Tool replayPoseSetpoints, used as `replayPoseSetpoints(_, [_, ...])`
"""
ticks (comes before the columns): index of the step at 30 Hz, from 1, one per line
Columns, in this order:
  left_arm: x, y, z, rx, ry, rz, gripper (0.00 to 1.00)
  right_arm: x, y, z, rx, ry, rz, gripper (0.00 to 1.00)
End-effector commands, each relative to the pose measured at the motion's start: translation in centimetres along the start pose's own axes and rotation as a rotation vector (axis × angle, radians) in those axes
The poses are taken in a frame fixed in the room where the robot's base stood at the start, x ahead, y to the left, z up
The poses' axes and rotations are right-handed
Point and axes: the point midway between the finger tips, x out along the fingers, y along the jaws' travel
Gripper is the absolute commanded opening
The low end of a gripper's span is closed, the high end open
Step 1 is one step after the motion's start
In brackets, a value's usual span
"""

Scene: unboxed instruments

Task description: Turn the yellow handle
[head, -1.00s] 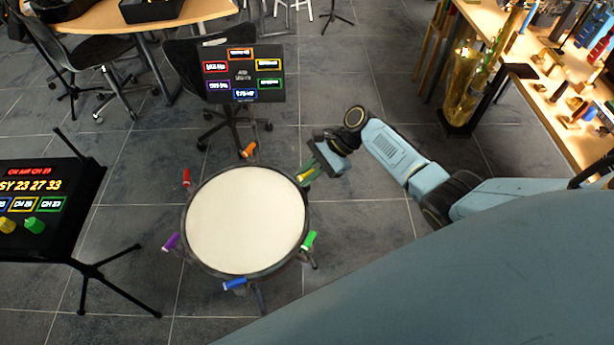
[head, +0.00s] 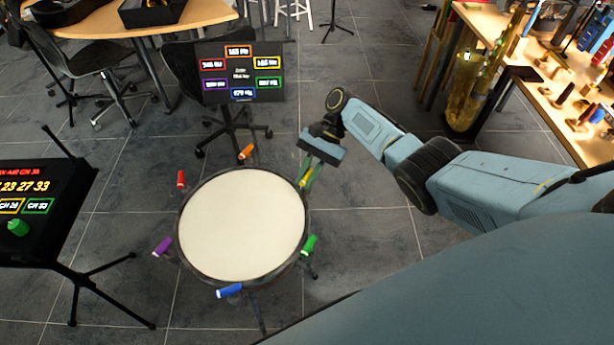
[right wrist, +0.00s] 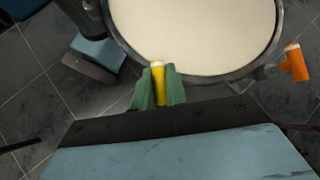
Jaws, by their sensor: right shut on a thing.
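The yellow handle (right wrist: 158,85) sits at the rim of a round drum with a pale head (head: 243,225). In the right wrist view the handle is between the two green fingers of my right gripper (right wrist: 157,84), which is shut on it. In the head view the right gripper (head: 307,178) reaches the drum's upper right edge, and a little of the yellow handle (head: 304,180) shows between its fingers. My left gripper is not seen in the head view.
Other handles ring the drum: orange (head: 246,152), red (head: 181,179), purple (head: 162,247), blue (head: 230,290) and green (head: 309,245). A screen (head: 240,72) with coloured boxes stands behind. A black display stand (head: 45,210) is at left. A bench with tools (head: 545,90) is at right.

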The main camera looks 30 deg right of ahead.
Motion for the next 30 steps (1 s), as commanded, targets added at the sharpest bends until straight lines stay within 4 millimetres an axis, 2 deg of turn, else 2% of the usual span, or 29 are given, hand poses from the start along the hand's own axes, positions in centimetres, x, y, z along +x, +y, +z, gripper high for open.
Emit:
replayPoseSetpoints(9, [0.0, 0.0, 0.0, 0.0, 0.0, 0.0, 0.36, 0.1, 0.0, 0.0, -0.001, 0.001, 0.001, 0.0])
replayPoseSetpoints(10, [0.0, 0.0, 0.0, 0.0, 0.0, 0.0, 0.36, 0.1, 0.0, 0.0, -0.001, 0.001, 0.001, 0.15])
replayPoseSetpoints(15, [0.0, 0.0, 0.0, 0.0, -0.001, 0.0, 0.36, 0.1, 0.0, 0.0, 0.0, 0.0, 0.001, 0.35])
replayPoseSetpoints(24, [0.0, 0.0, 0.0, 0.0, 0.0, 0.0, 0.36, -0.2, 0.0, 0.0, 0.001, 0.001, 0.0, 0.35])
replayPoseSetpoints(26, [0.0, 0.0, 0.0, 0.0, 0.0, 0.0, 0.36, -0.7, 0.0, 0.0, 0.001, 0.002, -0.001, 0.35])
replayPoseSetpoints(30, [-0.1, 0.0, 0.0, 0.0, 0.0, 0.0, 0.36, -2.9, -0.1, 0.0, 0.001, 0.002, -0.002, 0.35])
